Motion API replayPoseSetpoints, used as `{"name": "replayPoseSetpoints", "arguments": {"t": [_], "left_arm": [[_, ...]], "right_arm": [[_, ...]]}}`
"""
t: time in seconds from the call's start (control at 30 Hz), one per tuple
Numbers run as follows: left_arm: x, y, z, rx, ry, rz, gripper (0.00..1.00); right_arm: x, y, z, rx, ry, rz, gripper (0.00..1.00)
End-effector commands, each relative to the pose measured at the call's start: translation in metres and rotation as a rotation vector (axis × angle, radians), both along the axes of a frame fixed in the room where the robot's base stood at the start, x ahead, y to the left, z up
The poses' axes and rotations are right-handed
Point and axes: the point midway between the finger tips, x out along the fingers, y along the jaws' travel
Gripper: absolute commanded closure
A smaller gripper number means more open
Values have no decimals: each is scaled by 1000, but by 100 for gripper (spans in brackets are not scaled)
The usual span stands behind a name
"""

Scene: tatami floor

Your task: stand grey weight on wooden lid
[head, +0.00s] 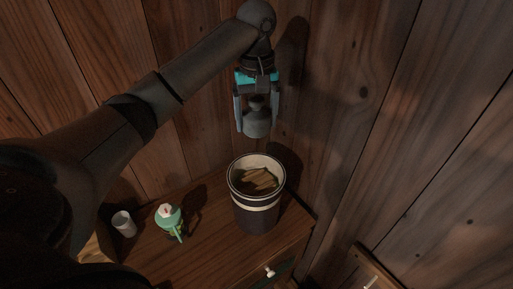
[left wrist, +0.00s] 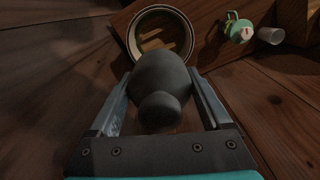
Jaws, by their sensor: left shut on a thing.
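The grey weight (head: 257,121), a rounded body with a knob on top, hangs upright between the fingers of my left gripper (head: 257,116). The gripper is shut on it. The weight is above the dark pot (head: 256,216) with pale bands, clear of its rim. In the left wrist view the weight (left wrist: 160,82) covers the near part of the pot's opening. The wooden lid (head: 258,181) lies inside the pot, below the rim; part of it also shows in the left wrist view (left wrist: 154,43). My right gripper is in neither view.
The pot stands on a wooden cabinet top (head: 205,238), near its right end. A green bottle-like thing (head: 169,219) and a white cup (head: 124,224) stand to its left. A plank wall (head: 190,110) rises close behind. A wooden edge (head: 372,270) shows at lower right.

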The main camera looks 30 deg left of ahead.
Motion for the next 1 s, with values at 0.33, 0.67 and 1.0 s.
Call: {"name": "replayPoseSetpoints", "arguments": {"t": [0.33, 0.67, 1.0], "left_arm": [[-1, 1, -77, 1, 1, 1, 100], [1, 0, -135, -1, -4, 0, 100], [1, 0, -165, 1, -4, -1, 100]], "right_arm": [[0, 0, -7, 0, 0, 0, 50], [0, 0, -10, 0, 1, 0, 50], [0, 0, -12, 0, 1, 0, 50]]}}
